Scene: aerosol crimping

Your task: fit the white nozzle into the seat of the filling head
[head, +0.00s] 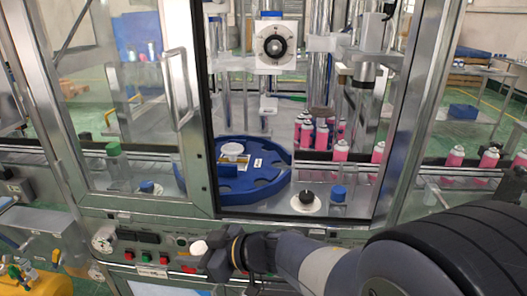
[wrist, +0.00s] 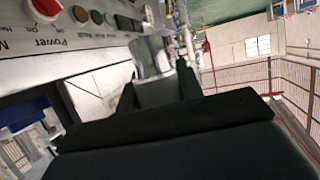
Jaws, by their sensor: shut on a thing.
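My gripper (head: 212,254) is low in front of the machine's control panel, outside the cabinet. It is shut on the white nozzle (head: 198,247), whose pale rounded end shows beyond the dark jaws. In the wrist view a pale grey piece, seemingly the nozzle (wrist: 158,92), lies between the two dark fingers (wrist: 158,88). Inside the cabinet, a vertical head with a pale lower end (head: 268,105) hangs below a white block with a black dial (head: 277,47). It seems to be the filling head; its seat cannot be made out. The nozzle is well apart from it.
A blue rotary table (head: 262,188) sits inside the cabinet behind a metal-framed opening. The glass door (head: 180,90) with its handle stands left of it. Pink cans (head: 341,150) line the right side. A black knob (head: 307,197) and blue-capped bottle (head: 338,194) stand at the front ledge.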

